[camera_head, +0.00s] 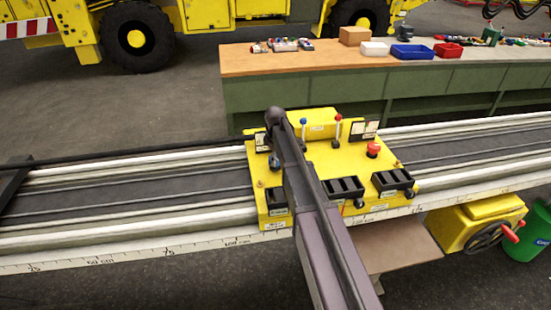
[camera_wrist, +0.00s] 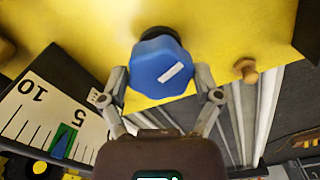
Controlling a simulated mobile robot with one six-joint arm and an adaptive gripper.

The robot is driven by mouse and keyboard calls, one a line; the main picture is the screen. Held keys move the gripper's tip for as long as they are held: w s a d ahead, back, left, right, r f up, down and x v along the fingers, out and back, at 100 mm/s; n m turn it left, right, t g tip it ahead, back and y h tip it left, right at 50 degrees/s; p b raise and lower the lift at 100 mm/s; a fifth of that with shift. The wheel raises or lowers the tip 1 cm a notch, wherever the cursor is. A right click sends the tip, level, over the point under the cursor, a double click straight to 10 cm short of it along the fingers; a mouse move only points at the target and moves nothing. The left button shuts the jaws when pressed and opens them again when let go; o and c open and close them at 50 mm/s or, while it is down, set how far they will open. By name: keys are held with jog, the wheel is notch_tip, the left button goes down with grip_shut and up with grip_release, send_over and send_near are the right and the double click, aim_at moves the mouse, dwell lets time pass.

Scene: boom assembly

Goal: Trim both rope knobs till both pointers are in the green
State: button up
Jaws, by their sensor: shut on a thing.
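In the wrist view, my gripper (camera_wrist: 161,98) is shut on the blue knob (camera_wrist: 162,70), one finger on each side. The knob is faceted and has a white line, slanted, on its face. A white scale (camera_wrist: 35,115) marked 5 and 10 lies at the left, with a green patch (camera_wrist: 62,142) and a blue pointer close together near its lower end; their exact overlap is too small to tell. In the head view, a red knob (camera_head: 373,149) stands at the panel's right, near a second scale plate (camera_head: 364,130). My arm hides the blue knob there.
The yellow panel (camera_head: 335,160) carries a blue-topped lever (camera_head: 303,121), a red-topped lever (camera_head: 338,118) and black trays (camera_head: 393,181). Pale rails run along both sides. A workbench (camera_head: 300,62) with bins stands behind. A small wooden-looking peg (camera_wrist: 245,69) is right of my gripper.

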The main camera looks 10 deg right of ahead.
jog(key=shift+m, duration=2)
jog(key=o, duration=0.9)
jog(key=shift+n, duration=0.5)
